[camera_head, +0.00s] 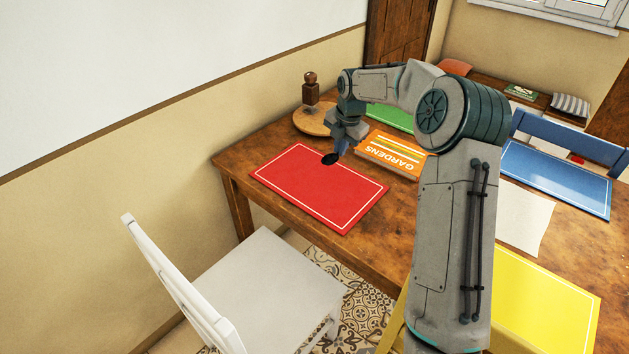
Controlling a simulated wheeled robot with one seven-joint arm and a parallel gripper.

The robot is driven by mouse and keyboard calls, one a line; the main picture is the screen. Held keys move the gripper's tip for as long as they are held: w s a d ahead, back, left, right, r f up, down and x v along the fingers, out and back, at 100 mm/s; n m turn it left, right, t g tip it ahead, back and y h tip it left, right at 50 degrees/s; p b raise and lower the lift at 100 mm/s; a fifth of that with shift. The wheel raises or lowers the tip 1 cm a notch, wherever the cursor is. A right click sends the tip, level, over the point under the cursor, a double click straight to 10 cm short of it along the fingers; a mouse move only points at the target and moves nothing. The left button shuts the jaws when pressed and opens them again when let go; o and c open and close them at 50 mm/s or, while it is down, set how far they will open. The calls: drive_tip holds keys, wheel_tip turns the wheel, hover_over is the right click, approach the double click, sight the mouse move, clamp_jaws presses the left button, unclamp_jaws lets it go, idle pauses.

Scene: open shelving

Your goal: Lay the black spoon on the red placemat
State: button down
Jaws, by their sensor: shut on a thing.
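The red placemat (320,190) with a thin white border lies flat on the left end of the wooden table. My gripper (343,148) is over the far right part of the placemat, pointing down. It is shut on the black spoon (330,159), whose dark bowl shows just below and left of the fingers. The spoon's handle is mostly hidden by the gripper. I cannot tell whether the spoon touches the placemat or hangs a little above it.
An orange book marked GARDENS (392,155) lies right of the gripper. Behind stands a round wooden board (312,122) with a brown mill (310,90). Green, blue (560,180) and yellow (545,300) placemats lie around the table. A white chair (250,285) stands in front.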

hover_over(300, 178)
drive_tip(key=f, duration=0.7)
drive_tip(key=shift+s+d+p, duration=0.25)
drive_tip(key=shift+s+p, duration=0.1)
drive_tip(key=shift+p, duration=0.05)
drive_tip(key=shift+s+x, duration=0.2)
drive_tip(key=shift+x, duration=0.75)
drive_tip(key=shift+s+x, duration=0.15)
drive_tip(key=shift+x, duration=0.8)
drive_tip(key=shift+d+f, duration=0.2)
drive_tip(key=shift+f, duration=0.05)
drive_tip(key=c, duration=1.6)
unclamp_jaws()
